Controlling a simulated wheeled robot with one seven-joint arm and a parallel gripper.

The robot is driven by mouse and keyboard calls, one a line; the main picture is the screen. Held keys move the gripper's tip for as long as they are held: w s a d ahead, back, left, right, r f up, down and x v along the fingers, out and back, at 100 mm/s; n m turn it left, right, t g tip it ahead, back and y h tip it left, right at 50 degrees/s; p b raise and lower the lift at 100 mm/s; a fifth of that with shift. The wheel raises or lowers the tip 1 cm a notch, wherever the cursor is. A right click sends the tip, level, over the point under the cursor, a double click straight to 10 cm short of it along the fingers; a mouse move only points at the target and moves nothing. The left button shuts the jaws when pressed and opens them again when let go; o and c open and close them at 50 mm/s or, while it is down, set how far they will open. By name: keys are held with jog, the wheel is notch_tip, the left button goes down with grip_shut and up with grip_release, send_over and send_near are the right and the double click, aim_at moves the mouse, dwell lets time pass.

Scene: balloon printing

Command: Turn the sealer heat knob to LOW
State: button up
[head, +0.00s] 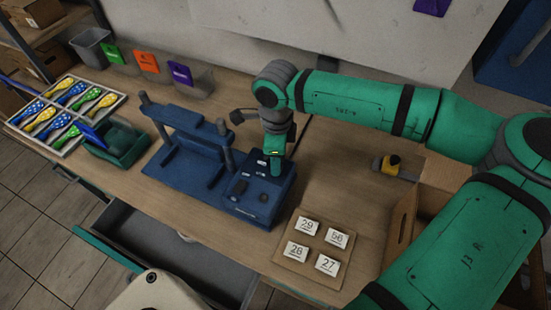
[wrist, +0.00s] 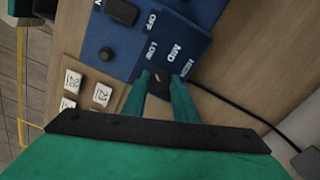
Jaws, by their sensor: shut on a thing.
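The blue sealer (head: 190,150) stands on the table, with its control panel at its right end. In the wrist view, the dark heat knob (wrist: 160,76) sits on the blue panel (wrist: 120,65), near the printed labels OFF, LOW, MID and a partly visible HIGH. A small pale mark shows on the knob, but I cannot tell which label it points at. My gripper (wrist: 161,90) is shut on the knob, one green finger on each side. In the head view my gripper (head: 275,165) reaches down onto the panel and hides the knob.
A board (head: 290,270) with numbered cards lies right of the sealer, near an open cardboard box (head: 400,230). A balloon tray (head: 45,145) and green bin (head: 118,152) are at left. A drawer (head: 160,245) is open below. A cable (wrist: 235,105) runs beside the panel.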

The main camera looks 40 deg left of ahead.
jog(key=shift+d+f+n, duration=0.1)
jog(key=shift+d+n, duration=0.05)
jog(key=shift+n, duration=0.45)
jog(key=o, duration=1.1)
jog(key=shift+c, duration=0.2)
notch_tip(320, 180, up, 11)
